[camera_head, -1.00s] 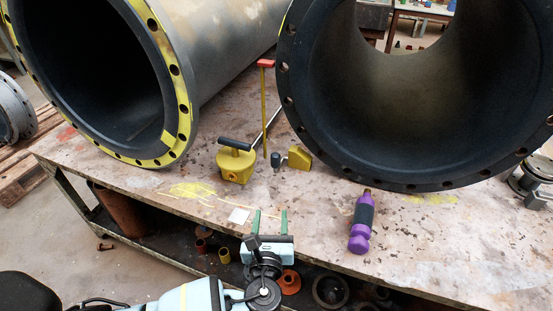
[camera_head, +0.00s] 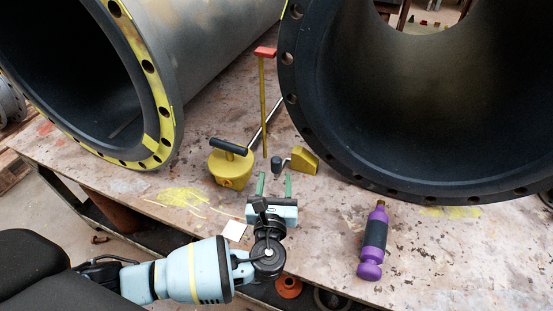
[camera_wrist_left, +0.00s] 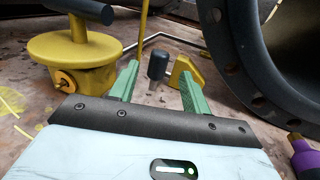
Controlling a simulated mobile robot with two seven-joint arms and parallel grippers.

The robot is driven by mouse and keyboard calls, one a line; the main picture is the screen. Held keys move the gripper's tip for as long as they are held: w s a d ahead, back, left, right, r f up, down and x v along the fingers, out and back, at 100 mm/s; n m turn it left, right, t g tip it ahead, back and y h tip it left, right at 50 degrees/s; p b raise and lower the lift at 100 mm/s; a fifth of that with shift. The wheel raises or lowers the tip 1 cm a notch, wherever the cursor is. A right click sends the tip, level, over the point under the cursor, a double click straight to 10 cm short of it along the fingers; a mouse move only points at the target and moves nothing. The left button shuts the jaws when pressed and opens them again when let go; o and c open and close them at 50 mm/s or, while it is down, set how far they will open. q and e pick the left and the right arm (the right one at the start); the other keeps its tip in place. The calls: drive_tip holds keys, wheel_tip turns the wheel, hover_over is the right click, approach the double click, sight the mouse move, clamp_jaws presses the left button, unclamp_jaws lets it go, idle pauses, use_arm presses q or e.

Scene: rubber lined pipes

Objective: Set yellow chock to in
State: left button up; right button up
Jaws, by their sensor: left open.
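The yellow chock (camera_head: 304,159) is a wedge on the table beside the right pipe's flange, with a dark knobbed handle (camera_head: 277,165) sticking out on its left. In the left wrist view the chock (camera_wrist_left: 187,74) and its dark handle (camera_wrist_left: 157,66) show just beyond and between my fingertips. My left gripper (camera_head: 274,181) has green fingers and is open and empty, just in front of the handle, pointing at it. It also fills the lower part of the left wrist view (camera_wrist_left: 162,84). Whether the chock touches the pipe is hard to tell. My right gripper is out of view.
A yellow round magnet-like block with a black handle (camera_head: 231,168) stands just left of my gripper. A thin yellow post with a red top (camera_head: 263,105) rises behind. Two large pipes (camera_head: 165,115) (camera_head: 330,150) flank the space.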

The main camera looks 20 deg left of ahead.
sight(276, 166)
use_arm(q)
drive_tip(key=b+x, duration=0.1)
drive_tip(key=x, duration=0.6)
drive_tip(key=shift+f, duration=0.1)
clamp_jaws()
